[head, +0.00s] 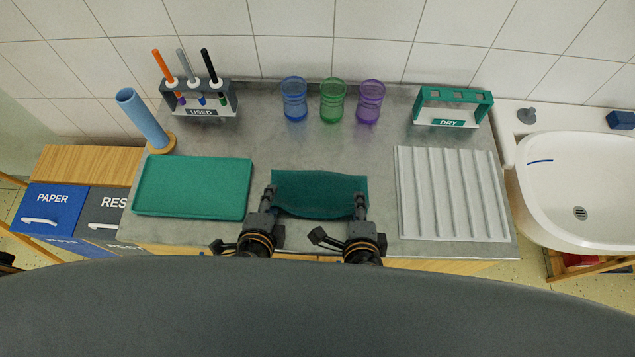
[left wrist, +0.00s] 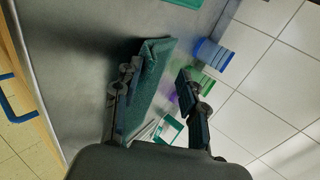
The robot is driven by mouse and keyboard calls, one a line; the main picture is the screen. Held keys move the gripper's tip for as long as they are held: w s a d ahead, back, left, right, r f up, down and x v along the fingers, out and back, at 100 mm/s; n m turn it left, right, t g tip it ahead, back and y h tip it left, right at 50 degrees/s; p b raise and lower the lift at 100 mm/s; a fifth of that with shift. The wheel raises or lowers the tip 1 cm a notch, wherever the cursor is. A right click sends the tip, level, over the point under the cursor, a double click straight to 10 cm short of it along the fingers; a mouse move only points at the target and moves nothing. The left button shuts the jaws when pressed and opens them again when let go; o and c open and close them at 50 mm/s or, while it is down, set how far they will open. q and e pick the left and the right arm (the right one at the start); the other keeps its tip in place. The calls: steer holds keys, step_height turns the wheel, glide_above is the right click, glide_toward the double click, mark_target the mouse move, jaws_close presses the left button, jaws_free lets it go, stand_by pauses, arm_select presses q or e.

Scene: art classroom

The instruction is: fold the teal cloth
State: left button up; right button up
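The teal cloth (head: 320,193) is a dark teal rectangle in the middle of the worktop's front part, with a curved, sagging front edge. In the head view my left gripper (head: 268,198) is at its left edge and my right gripper (head: 361,205) at its right edge. In the left wrist view the cloth (left wrist: 151,85) shows between the fingers of my left gripper (left wrist: 158,82). These fingers stand apart, one close along the cloth's edge, the other clear of it. My right gripper's fingers are too small to tell apart. Whether the cloth's edges are lifted is unclear.
A teal tray (head: 150,208) lies left of the cloth, a ribbed white drainer (head: 455,195) right. Behind stand blue (head: 294,99), green (head: 333,100) and purple cups (head: 370,101), the USED rack (head: 212,101) and DRY rack (head: 453,106). A blue cylinder (head: 143,120) stands back left.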

arm_select(q)
steer(key=s+r, duration=0.6)
steer(key=r, duration=0.3)
arm_select(e)
steer(key=s+r, duration=0.6)
steer(key=r, duration=0.3)
arm_select(q)
steer(key=shift+s, duration=0.1)
arm_select(e)
steer(key=shift+s, duration=0.1)
